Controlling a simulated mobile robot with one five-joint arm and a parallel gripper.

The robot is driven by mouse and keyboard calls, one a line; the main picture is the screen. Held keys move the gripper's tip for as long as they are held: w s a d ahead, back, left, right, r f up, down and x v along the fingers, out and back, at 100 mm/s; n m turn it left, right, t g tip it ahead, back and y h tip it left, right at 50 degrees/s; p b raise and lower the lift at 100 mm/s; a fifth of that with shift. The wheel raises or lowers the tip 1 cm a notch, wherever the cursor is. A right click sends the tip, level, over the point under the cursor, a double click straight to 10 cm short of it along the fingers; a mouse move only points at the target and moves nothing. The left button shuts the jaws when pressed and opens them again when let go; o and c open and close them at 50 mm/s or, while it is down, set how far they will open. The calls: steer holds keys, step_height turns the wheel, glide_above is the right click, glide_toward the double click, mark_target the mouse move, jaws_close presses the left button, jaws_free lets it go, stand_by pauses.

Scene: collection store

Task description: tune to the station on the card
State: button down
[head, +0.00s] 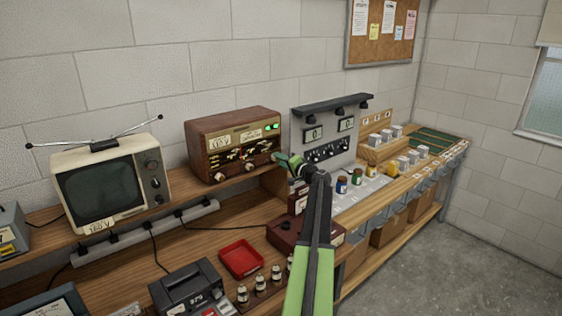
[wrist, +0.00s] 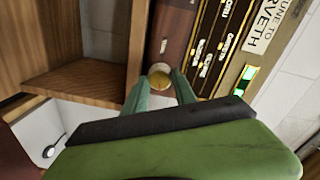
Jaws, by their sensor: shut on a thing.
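The brown wooden radio (head: 205,132) stands on the raised shelf in the head view, its lit dial facing me. My gripper (head: 283,158) is at the lower right of its front. In the wrist view my gripper's two green fingertips (wrist: 160,84) are shut on a round brass-coloured tuning knob (wrist: 159,71). The dial (wrist: 213,45) beside it carries several station names, too small to read surely. The card (wrist: 268,22) above the dial reads "TUNE TO" and a name ending "RVETH"; its start is cut off. The dial pointer's position is unclear.
A green lamp (wrist: 243,80) glows on the radio. An old television (head: 100,185) stands left on the shelf. A grey panel with meters (head: 325,135) stands close to the right.

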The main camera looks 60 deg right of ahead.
steer(key=shift+s+d+f+m+t+y+b, duration=0.1)
steer(key=shift+m+t+y+b, duration=0.15)
steer(key=shift+m, duration=4.15)
steer(key=shift+f+m+t+y+b, duration=0.15)
steer(key=shift+m+b, duration=0.2)
steer(key=shift+m, duration=4.05)
steer(key=shift+r, duration=0.1)
steer(key=c, duration=1)
jaws_free()
steer(key=v, duration=1.7)
steer(key=shift+s, duration=0.2)
